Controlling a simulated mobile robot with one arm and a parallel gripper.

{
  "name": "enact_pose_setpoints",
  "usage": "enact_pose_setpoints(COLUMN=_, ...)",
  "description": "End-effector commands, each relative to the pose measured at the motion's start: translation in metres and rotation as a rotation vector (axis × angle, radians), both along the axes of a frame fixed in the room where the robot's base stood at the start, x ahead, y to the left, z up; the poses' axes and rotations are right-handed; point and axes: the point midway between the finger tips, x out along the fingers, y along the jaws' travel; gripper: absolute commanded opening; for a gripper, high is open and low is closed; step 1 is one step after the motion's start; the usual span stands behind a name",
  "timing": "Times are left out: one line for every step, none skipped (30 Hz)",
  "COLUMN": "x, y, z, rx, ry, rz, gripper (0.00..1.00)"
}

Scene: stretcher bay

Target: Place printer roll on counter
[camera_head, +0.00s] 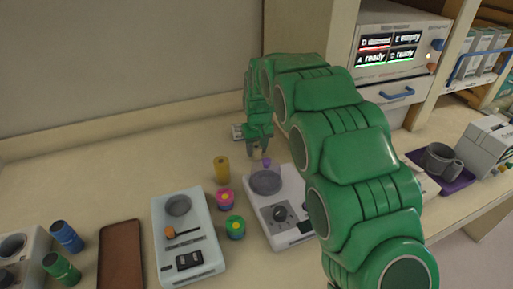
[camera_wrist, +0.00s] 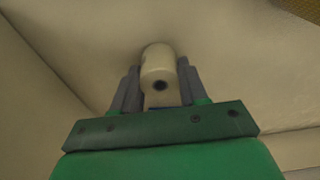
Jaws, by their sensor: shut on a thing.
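The printer roll (camera_wrist: 158,66) is a pale cream cylinder with a dark core hole facing the camera. It sits between the two grey fingers of my gripper (camera_wrist: 159,88) in the wrist view, and the gripper is shut on it. In the head view my green gripper (camera_head: 257,148) points down over the back part of the counter (camera_head: 110,180), near the wall. I cannot make out the roll clearly in the head view. Whether the roll touches the counter cannot be told.
A pale device (camera_head: 281,229) and a light-blue device (camera_head: 166,243) stand in front of the gripper. A yellow cylinder (camera_head: 222,169), pink roll (camera_head: 225,199) and green roll (camera_head: 235,227) stand between them. A brown tray (camera_head: 121,255) lies left. A display unit (camera_head: 392,62) stands back right. Counter at back left is clear.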

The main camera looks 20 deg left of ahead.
Motion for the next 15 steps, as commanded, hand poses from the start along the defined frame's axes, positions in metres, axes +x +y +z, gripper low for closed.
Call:
enact_pose_setpoints(x=0.0001, y=0.0, z=0.0001, rx=0.0, ry=0.0, rz=0.0, gripper=0.08)
enact_pose_setpoints(x=0.0001, y=-0.0001, z=0.0001, rx=0.0, ry=0.0, rz=0.0, gripper=0.08)
enact_pose_setpoints(x=0.0001, y=-0.0001, z=0.0001, rx=0.0, ry=0.0, rz=0.0, gripper=0.08)
enact_pose_setpoints(x=0.0, y=-0.0001, z=-0.0004, rx=0.0, ry=0.0, rz=0.0, gripper=0.08)
enact_pose_setpoints(x=0.0, y=-0.0001, z=-0.001, rx=0.0, ry=0.0, rz=0.0, gripper=0.08)
enact_pose_setpoints(x=0.0, y=-0.0003, z=-0.002, rx=-0.001, ry=0.001, rz=0.0, gripper=0.08)
enact_pose_setpoints(x=0.0, y=-0.0003, z=-0.0028, rx=-0.001, ry=0.001, rz=0.0, gripper=0.08)
enact_pose_setpoints(x=0.0, y=-0.0003, z=-0.0034, rx=-0.001, ry=0.001, rz=0.0, gripper=0.08)
enact_pose_setpoints(x=0.0001, y=-0.0002, z=-0.0031, rx=-0.001, ry=0.001, rz=0.0, gripper=0.49)
enact_pose_setpoints(x=0.0001, y=-0.0002, z=-0.0031, rx=-0.001, ry=0.001, rz=0.0, gripper=0.54)
enact_pose_setpoints(x=0.0, y=-0.0002, z=-0.003, rx=0.0, ry=0.0, rz=0.0, gripper=0.58)
enact_pose_setpoints(x=0.0, y=-0.0002, z=-0.003, rx=-0.001, ry=0.001, rz=0.0, gripper=0.64)
enact_pose_setpoints(x=0.0, y=-0.0002, z=-0.003, rx=0.0, ry=0.0, rz=0.0, gripper=0.68)
enact_pose_setpoints(x=0.0, y=-0.0002, z=-0.003, rx=-0.001, ry=0.001, rz=0.0, gripper=0.68)
enact_pose_setpoints(x=0.0, y=-0.0002, z=-0.003, rx=-0.001, ry=0.001, rz=0.0, gripper=0.68)
